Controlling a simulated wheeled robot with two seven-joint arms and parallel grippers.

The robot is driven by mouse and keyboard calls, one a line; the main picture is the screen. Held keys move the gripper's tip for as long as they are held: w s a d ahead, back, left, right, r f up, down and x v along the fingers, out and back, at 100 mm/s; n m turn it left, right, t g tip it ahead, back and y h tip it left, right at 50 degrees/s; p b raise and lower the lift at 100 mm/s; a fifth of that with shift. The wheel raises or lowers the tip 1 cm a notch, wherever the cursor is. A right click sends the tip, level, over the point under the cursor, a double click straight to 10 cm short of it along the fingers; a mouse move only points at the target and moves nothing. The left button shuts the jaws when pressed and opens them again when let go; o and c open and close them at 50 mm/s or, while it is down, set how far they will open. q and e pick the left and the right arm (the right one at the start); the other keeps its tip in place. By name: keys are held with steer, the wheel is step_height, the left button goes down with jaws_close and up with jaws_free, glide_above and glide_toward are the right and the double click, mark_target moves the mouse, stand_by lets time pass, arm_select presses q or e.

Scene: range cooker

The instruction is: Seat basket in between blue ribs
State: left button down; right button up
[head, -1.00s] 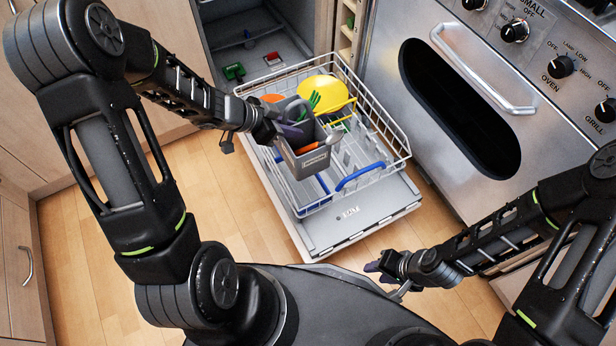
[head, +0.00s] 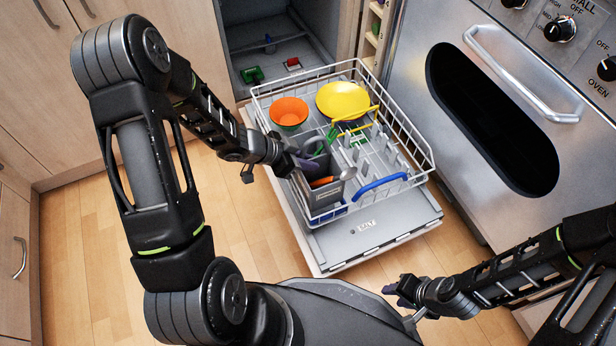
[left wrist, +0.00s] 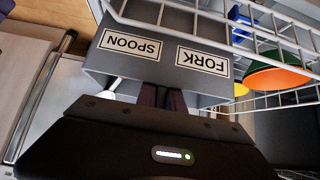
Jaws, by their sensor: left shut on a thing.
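The grey cutlery basket (head: 324,200) is at the front left of the dishwasher's white wire rack (head: 424,150). It holds a spoon, an orange-handled piece and green cutlery. My left gripper (head: 289,164) is shut on the basket's side. The left wrist view shows its dark fingers (left wrist: 162,98) against the basket wall (left wrist: 150,22) with SPOON and FORK labels. One blue rib (head: 380,184) is right of the basket; another blue part (head: 328,215) shows at its front foot. Whether the basket touches the rack floor is hidden. My right gripper (head: 398,290) is away from the rack, low on the right.
An orange bowl (head: 289,112) and a yellow plate (head: 342,100) stand at the back of the rack. Grey tines fill its right part. The open dishwasher door (head: 385,232) lies under the rack. The oven (head: 490,110) stands to the right.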

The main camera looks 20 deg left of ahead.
mark_target(308, 172)
stand_by(0.3)
arm_select(q)
step_height(308, 172, down, 4)
steer(key=shift+r+b, duration=0.1)
steer(key=shift+b, duration=1.1)
steer(key=shift+f, duration=0.35)
steer(key=shift+f, duration=0.15)
steer(key=c, duration=1.5)
jaws_free()
steer(key=shift+o, duration=0.2)
